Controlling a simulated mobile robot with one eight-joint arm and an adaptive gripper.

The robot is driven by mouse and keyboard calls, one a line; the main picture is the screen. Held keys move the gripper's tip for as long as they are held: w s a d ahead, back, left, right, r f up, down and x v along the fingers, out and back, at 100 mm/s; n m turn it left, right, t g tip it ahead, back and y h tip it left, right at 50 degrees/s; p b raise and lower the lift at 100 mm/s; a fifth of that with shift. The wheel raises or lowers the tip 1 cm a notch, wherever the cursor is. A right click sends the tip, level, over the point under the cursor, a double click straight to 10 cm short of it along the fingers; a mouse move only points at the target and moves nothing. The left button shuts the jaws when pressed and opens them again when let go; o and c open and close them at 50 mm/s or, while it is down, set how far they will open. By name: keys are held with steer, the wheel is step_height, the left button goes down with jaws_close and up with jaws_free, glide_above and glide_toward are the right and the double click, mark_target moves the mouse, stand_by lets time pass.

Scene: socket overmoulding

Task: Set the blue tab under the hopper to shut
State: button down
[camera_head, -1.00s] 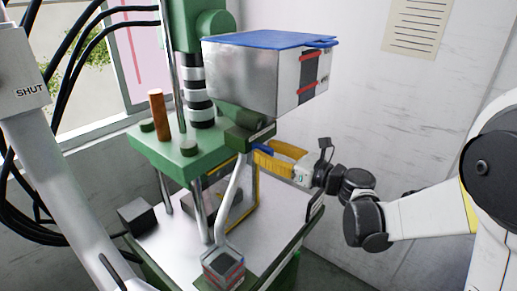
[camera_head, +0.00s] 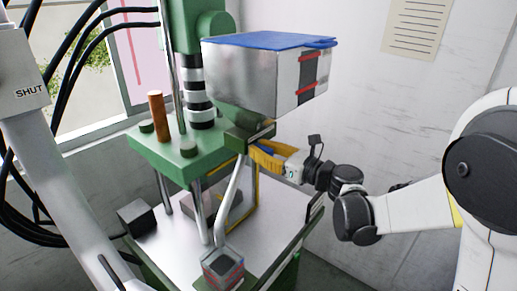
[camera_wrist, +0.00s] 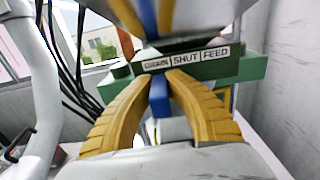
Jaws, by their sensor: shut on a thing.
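The blue tab (camera_head: 266,150) sticks out from the green block under the metal hopper (camera_head: 232,78). My gripper (camera_head: 258,151) has yellow fingers and is shut on the tab. In the wrist view, the blue tab (camera_wrist: 161,100) stands between the two fingers, whose tips (camera_wrist: 161,76) meet around it at the block. A label strip (camera_wrist: 187,55) above reads DRAIN, SHUT, FEED from left to right. The tab's inner end appears below the DRAIN side, near the border with SHUT. The fingertips hide part of the tab.
The green press (camera_head: 180,152) with its upright rods stands left of the hopper. A metal chute (camera_head: 229,195) runs down from the block to a small box (camera_head: 222,268) on the table. A dark block (camera_head: 137,217) sits at the left. The white wall is at right.

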steer(key=w+d, duration=0.2)
steer(key=w, duration=0.1)
steer(key=shift+d, duration=0.2)
steer(key=c, duration=1.3)
jaws_free()
steer(key=shift+w, duration=0.1)
steer(key=shift+c, duration=0.2)
steer(key=v, duration=1.2)
